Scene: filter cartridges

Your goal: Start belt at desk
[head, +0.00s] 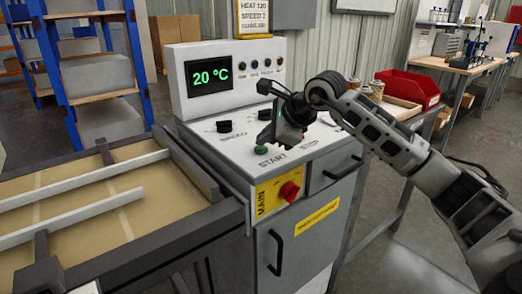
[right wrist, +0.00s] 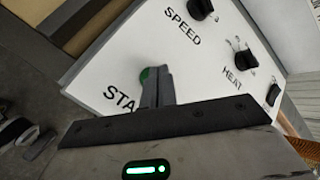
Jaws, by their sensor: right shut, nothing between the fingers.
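The control desk (head: 220,150) stands in the middle of the head view, its display (head: 208,76) reading 20 °C. The green START button (head: 261,150) is near the front of its sloped top. My right gripper (head: 266,138) is shut and empty, with its fingertips right at this button. In the right wrist view the shut fingers (right wrist: 157,84) partly cover the green button (right wrist: 146,76); I cannot tell whether they touch it. The STOP label (head: 309,144) shows to the right, its button hidden by my gripper. My left gripper is not in view.
The red MAIN switch (head: 289,191) is on a yellow plate below START. The belt (head: 120,185) with pale rails lies left. A red bin (head: 410,88) stands behind my right arm.

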